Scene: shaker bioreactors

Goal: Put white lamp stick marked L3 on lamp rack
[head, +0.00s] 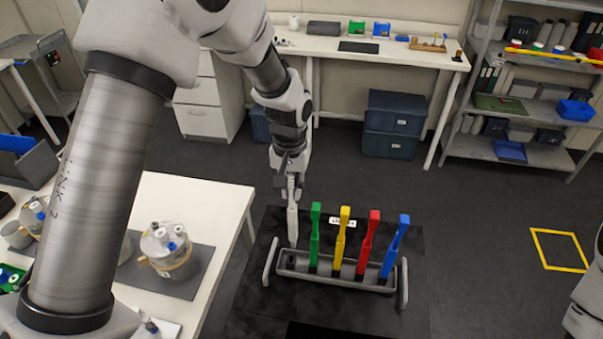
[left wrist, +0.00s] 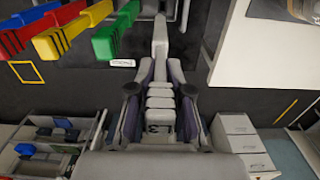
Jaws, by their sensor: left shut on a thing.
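My left gripper (head: 291,186) is shut on the white lamp stick (head: 292,224), which hangs upright below it. The stick's lower end is at the left end of the grey lamp rack (head: 335,282), left of the green stick (head: 314,236). I cannot tell whether that end is in the rack or just above or behind it. In the left wrist view, the white stick (left wrist: 160,38) runs out between the fingers (left wrist: 160,78), and a dark "3" shows on its near part. My right gripper is out of view.
Yellow (head: 342,238), red (head: 369,242) and blue (head: 394,245) sticks stand in the rack, right of the green one. The rack sits on a black surface (head: 262,320). A white table (head: 200,190) with a lidded vessel (head: 166,248) is at left.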

